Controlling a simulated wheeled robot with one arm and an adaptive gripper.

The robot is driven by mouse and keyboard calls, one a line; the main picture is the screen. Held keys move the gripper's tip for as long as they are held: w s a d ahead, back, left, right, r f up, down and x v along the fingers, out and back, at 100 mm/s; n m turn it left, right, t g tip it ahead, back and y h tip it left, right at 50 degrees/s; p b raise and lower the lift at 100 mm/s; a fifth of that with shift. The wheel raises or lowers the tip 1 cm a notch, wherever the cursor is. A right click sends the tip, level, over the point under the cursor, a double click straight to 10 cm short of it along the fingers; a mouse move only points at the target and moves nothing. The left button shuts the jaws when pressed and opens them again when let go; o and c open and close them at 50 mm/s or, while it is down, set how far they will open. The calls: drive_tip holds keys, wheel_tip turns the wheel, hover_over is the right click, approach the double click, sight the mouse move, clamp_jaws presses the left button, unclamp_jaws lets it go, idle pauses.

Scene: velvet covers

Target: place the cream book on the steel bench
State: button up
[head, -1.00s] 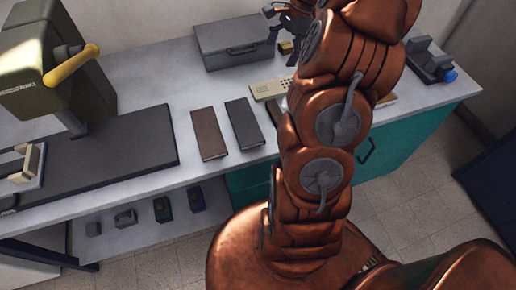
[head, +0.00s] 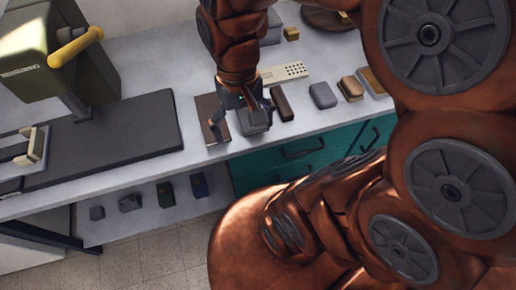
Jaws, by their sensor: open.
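The bench (head: 165,75) has a pale grey top and teal drawers below. My gripper (head: 240,122) points down near its front edge, open, with its fingers around or just above a dark grey book (head: 256,126). My gripper hides much of that book, and I cannot tell whether they touch. A brown book (head: 207,106) lies just left of it, partly behind a finger. I cannot make out a clearly cream book.
A dark mat (head: 130,135) and an olive machine (head: 40,60) with a yellow handle stand left. A perforated beige panel (head: 285,72), dark brown bar (head: 282,103), grey block (head: 323,95) and tan block (head: 350,88) lie right. A lower shelf (head: 140,222) holds small blocks.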

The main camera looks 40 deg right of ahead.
drive_tip(key=s+n, duration=0.1)
drive_tip(key=s, duration=0.1)
drive_tip(key=s+f+n, duration=0.1)
drive_tip(key=s, duration=0.2)
drive_tip(key=shift+s+a+f+n+h, duration=0.3)
drive_tip(key=shift+s+f+n+h, duration=0.05)
drive_tip(key=shift+n+h, duration=0.05)
